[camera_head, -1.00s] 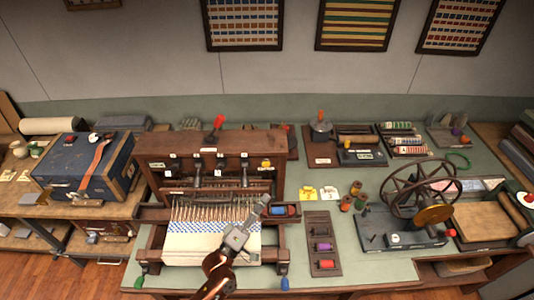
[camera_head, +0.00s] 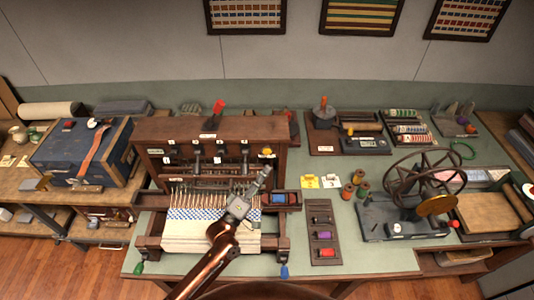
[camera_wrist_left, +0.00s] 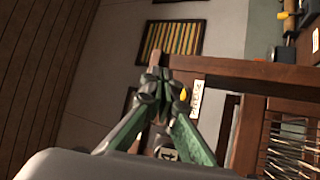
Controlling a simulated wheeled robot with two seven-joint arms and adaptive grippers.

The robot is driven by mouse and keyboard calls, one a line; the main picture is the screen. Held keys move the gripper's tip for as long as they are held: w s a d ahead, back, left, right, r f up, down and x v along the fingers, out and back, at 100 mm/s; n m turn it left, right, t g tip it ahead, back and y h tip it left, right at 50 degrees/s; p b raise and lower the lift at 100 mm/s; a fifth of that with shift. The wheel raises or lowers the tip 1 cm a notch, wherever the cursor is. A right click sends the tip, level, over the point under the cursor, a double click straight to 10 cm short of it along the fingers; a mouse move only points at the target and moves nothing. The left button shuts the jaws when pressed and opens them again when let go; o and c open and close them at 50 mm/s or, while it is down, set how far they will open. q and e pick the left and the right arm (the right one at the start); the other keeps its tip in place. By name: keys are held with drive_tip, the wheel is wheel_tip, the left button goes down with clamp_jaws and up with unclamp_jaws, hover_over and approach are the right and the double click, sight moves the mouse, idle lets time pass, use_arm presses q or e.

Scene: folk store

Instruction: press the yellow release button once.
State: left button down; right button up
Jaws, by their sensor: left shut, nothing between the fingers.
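A yellow button (camera_head: 267,152) sits at the right end of the upper front of the wooden loom (camera_head: 225,127). My left gripper (camera_head: 265,172) is shut and empty, just below and in front of this button in the head view. In the left wrist view, the fingertips (camera_wrist_left: 157,75) point away from the camera. The yellow button (camera_wrist_left: 183,94) shows right beside the fingers there, partly hidden by them. I cannot tell whether they touch it. My right gripper is not in view.
White cloth (camera_head: 190,240) and threads lie under my left arm. A shuttle (camera_head: 286,198) and a spool tray (camera_head: 323,235) are to the right. A spoked wheel machine (camera_head: 425,180) stands farther right. A blue case (camera_head: 85,150) is at left.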

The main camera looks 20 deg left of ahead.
sight(267, 152)
use_arm(q)
drive_tip(key=w, duration=0.2)
drive_tip(key=w+a+b, duration=0.1)
drive_tip(key=w, duration=0.1)
drive_tip(key=shift+w+a, duration=0.1)
drive_tip(key=shift+w, duration=0.1)
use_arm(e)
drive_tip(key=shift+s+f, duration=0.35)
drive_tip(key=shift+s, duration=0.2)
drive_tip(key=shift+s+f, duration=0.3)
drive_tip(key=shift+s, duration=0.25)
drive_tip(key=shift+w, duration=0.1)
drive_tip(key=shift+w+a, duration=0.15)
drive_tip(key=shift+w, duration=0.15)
use_arm(q)
drive_tip(key=shift+w, duration=0.15)
drive_tip(key=shift+w+a, duration=0.15)
drive_tip(key=shift+w, duration=0.15)
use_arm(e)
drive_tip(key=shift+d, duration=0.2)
